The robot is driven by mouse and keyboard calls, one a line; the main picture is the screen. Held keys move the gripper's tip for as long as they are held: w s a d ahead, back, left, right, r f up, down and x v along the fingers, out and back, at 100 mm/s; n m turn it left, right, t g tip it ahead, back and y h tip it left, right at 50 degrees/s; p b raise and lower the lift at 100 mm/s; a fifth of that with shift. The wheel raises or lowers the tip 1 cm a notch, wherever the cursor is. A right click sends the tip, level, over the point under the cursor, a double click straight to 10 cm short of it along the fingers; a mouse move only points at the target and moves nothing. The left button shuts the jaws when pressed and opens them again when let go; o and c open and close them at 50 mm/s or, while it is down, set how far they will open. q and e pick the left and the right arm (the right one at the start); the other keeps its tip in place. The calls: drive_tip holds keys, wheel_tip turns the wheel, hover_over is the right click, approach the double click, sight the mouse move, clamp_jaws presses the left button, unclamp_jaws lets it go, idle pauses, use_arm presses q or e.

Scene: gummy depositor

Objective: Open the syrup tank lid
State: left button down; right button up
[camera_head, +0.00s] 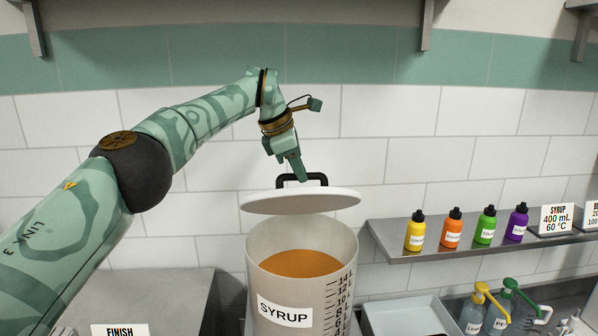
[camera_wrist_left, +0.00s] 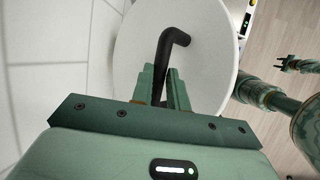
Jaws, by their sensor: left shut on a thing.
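The syrup tank (camera_head: 265,285) is a tall, pale, translucent cylinder with a SYRUP label and a printed scale. Orange syrup (camera_head: 300,263) shows through its open top. The round white lid (camera_head: 300,203) hangs above the tank, roughly level and clear of the rim. My left gripper (camera_head: 299,176) is shut on the lid's black handle (camera_head: 318,178). In the left wrist view the handle (camera_wrist_left: 170,50) lies between the left fingers (camera_wrist_left: 163,88), over the white lid (camera_wrist_left: 210,70). My right gripper (camera_wrist_left: 285,62) shows small at the right of that view; its jaw state is unclear.
A wall shelf (camera_head: 400,252) at the right carries yellow, orange, green and purple bottles (camera_head: 452,229) and sign cards (camera_head: 557,218). Pump bottles (camera_head: 473,311) and a pale tray (camera_head: 405,318) stand below. A grey surface with a FINISH sign (camera_head: 120,330) is at the left.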

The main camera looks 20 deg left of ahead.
use_arm(q)
drive_tip(key=shift+w+a+f, duration=0.1)
drive_tip(key=shift+a+f, duration=0.15)
drive_tip(key=shift+f, duration=0.05)
drive_tip(key=c, duration=1.5)
unclamp_jaws()
drive_tip(key=shift+o, duration=0.7)
drive_tip(key=shift+w+a+f, duration=0.15)
drive_tip(key=shift+w+f, duration=0.05)
drive_tip(key=shift+w, duration=0.5)
drive_tip(key=shift+s+d+r, duration=0.25)
drive_tip(key=shift+s, duration=0.15)
drive_tip(key=v, duration=1.1)
drive_tip(key=shift+a+r, duration=0.15)
drive_tip(key=shift+r, duration=0.25)
